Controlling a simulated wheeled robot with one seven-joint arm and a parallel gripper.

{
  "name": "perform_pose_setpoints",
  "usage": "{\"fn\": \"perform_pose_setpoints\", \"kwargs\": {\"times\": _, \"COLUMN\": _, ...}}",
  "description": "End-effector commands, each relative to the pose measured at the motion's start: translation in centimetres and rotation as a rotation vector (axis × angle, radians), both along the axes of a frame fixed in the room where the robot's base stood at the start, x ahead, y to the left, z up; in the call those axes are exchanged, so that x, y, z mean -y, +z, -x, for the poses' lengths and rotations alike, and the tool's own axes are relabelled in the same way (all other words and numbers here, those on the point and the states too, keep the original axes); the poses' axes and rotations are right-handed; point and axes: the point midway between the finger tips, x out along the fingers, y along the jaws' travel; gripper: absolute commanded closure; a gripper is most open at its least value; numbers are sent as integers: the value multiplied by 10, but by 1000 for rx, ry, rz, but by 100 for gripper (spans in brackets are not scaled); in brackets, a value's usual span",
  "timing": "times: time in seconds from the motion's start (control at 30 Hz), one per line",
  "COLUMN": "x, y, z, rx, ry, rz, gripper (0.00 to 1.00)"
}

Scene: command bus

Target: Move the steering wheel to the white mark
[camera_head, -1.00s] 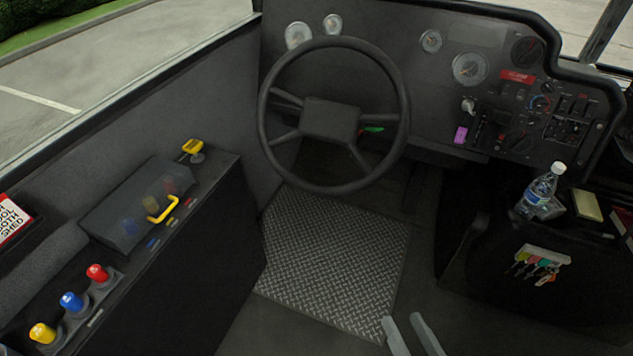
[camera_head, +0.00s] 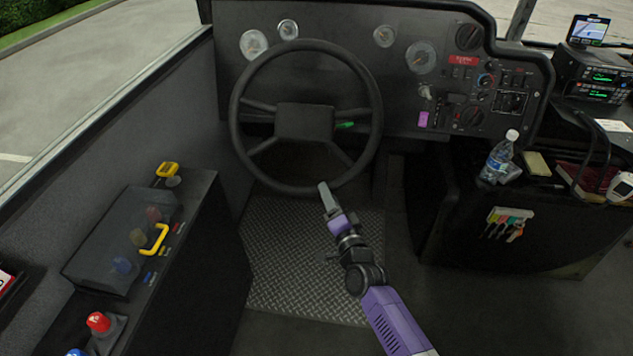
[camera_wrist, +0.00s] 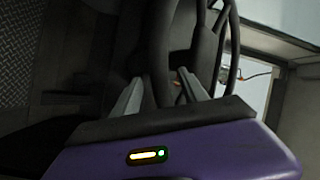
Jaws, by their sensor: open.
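The black steering wheel (camera_head: 304,121) stands in front of the dashboard, with a square hub and several spokes. My gripper (camera_head: 323,186) is at the lower rim, right of its lowest point, fingers pointing up toward it. In the wrist view my gripper (camera_wrist: 160,76) has its two grey fingers apart. The dark steering wheel rim (camera_wrist: 162,50) appears between or just beyond them. I cannot tell whether the fingers touch it. A small green piece (camera_head: 345,125) shows beside the hub on the right. I cannot make out a white mark on or near the wheel.
A side console (camera_head: 195,265) with coloured knobs and a yellow handle (camera_head: 157,240) stands left. A bottle (camera_head: 498,158) and hanging keys (camera_head: 508,222) are on the right console. The dashboard (camera_head: 395,110) is close behind the wheel. Treadplate floor (camera_head: 275,280) lies below, clear.

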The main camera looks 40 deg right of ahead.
Motion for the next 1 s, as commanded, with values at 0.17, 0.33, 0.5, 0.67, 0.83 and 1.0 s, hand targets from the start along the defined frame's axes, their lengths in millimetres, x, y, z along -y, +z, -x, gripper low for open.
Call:
{"fn": "perform_pose_setpoints", "kwargs": {"times": 0.17, "x": 12, "y": -1, "z": -25, "rx": 3, "ry": 0, "rz": 2, "gripper": 49}}
{"fn": "perform_pose_setpoints", "kwargs": {"times": 0.33, "x": 23, "y": -1, "z": -46, "rx": 1, "ry": 0, "rz": 1, "gripper": 49}}
{"fn": "perform_pose_setpoints", "kwargs": {"times": 0.5, "x": 28, "y": -1, "z": -58, "rx": -1, "ry": 0, "rz": 3, "gripper": 49}}
{"fn": "perform_pose_setpoints", "kwargs": {"times": 0.67, "x": 29, "y": 0, "z": -60, "rx": -1, "ry": 1, "rz": 3, "gripper": 49}}
{"fn": "perform_pose_setpoints", "kwargs": {"times": 0.83, "x": 29, "y": 0, "z": -60, "rx": -1, "ry": 1, "rz": 3, "gripper": 53}}
{"fn": "perform_pose_setpoints", "kwargs": {"times": 1.0, "x": 29, "y": 0, "z": -60, "rx": -1, "ry": 1, "rz": 3, "gripper": 86}}
